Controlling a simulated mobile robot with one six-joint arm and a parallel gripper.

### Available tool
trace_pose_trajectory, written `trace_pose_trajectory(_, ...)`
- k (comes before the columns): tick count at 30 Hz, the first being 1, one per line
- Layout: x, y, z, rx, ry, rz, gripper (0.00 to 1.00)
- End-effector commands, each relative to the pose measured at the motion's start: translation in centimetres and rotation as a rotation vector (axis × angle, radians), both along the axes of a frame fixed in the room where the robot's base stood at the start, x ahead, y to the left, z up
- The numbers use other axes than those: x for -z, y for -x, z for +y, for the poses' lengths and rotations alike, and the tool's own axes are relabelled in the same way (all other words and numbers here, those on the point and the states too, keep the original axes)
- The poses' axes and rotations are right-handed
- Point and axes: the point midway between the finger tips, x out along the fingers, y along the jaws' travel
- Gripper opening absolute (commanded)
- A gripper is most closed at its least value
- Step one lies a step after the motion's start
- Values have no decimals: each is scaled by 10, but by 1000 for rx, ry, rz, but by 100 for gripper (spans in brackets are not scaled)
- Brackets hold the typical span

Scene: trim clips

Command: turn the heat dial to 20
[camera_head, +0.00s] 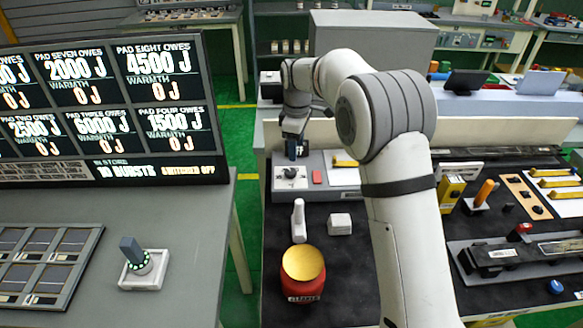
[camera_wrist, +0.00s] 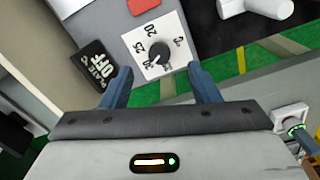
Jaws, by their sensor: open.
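The heat dial (camera_wrist: 159,52) is a dark round knob on a white square plate with the numbers 20, 25 and 30 around it. A lighter mark on the knob seems to point towards the side near 30, but I cannot read it surely. The dial also shows in the head view (camera_head: 291,173), on the grey unit at the back of the dark bench. My gripper (camera_wrist: 162,80) is open and empty. Its two blue fingers lie on the near side of the dial, apart from it in the picture. In the head view my gripper (camera_head: 293,150) is just above and behind the dial.
A small black display reading OFF (camera_wrist: 98,68) sits beside the dial. A red block (camera_head: 317,177) is to its right. A white handle-like piece (camera_head: 298,220), a small white block (camera_head: 340,224) and a red jar with yellow top (camera_head: 303,265) stand nearer on the bench.

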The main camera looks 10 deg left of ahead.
Motion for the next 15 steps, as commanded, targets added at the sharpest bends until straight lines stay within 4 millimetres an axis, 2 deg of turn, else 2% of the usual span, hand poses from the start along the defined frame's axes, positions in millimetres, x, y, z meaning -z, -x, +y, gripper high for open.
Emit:
trace_pose_trajectory(1,8,-2,8,-26,3,5,55)
trace_pose_trajectory(4,15,-5,16,-58,5,10,55)
trace_pose_trajectory(8,26,-6,19,-71,8,14,55)
trace_pose_trajectory(15,63,-5,18,-69,8,15,55)
